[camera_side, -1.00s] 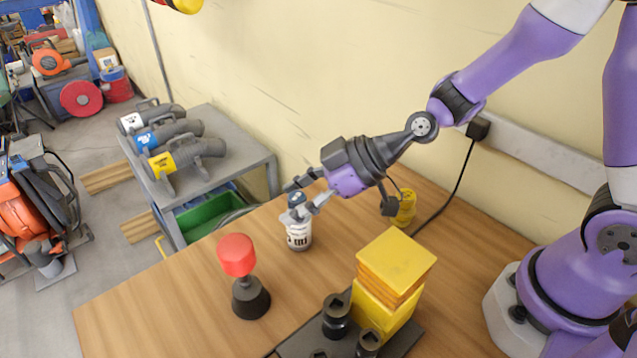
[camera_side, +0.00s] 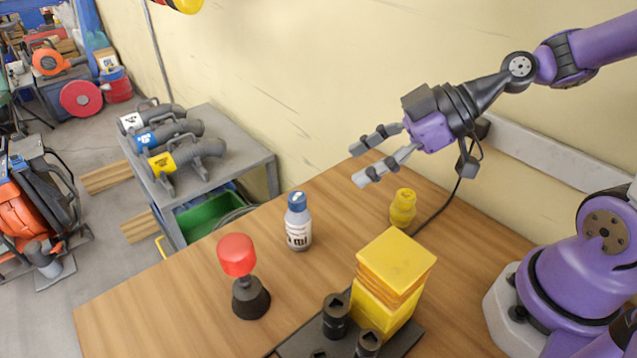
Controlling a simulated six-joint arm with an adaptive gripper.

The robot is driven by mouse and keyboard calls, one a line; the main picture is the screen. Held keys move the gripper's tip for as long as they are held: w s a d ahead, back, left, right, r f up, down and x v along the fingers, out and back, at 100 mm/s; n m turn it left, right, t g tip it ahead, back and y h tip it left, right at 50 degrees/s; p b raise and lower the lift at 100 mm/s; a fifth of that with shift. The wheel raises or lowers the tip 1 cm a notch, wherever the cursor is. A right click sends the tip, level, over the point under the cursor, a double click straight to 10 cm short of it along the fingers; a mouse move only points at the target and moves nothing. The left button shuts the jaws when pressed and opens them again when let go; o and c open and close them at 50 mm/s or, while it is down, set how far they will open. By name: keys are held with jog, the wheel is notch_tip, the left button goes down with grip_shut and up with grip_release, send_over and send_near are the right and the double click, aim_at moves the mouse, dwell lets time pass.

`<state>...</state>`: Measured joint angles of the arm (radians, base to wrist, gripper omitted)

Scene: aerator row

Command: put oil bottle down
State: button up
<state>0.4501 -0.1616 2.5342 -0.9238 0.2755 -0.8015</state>
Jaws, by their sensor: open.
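The oil bottle (camera_side: 299,228) stands upright on the wooden table (camera_side: 190,290). It is a small grey-white bottle with a blue cap and a label with dark print. My gripper (camera_side: 363,162) is open and empty, up and to the right of the bottle in the picture. It is clear of the bottle, with its two fingers pointing left.
A red-topped tool with a black base (camera_side: 240,268) stands left of the bottle. A yellow block stack (camera_side: 393,275) and black sockets (camera_side: 336,315) are at the front right. A yellow ribbed piece (camera_side: 403,207) stands near the wall. A grey cart (camera_side: 225,165) is behind the table.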

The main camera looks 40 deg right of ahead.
jog(key=s+d+r+m+g+h, duration=0.1)
jog(key=s+d+r+m+h, duration=0.1)
jog(key=s+d+m+h, duration=0.4)
jog(key=d+m+h, duration=0.2)
jog(key=m, duration=0.1)
jog(key=shift+s+r+m, duration=0.25)
jog(key=shift+r+m, duration=0.15)
jog(key=shift+d, duration=0.1)
dwell(0.5)
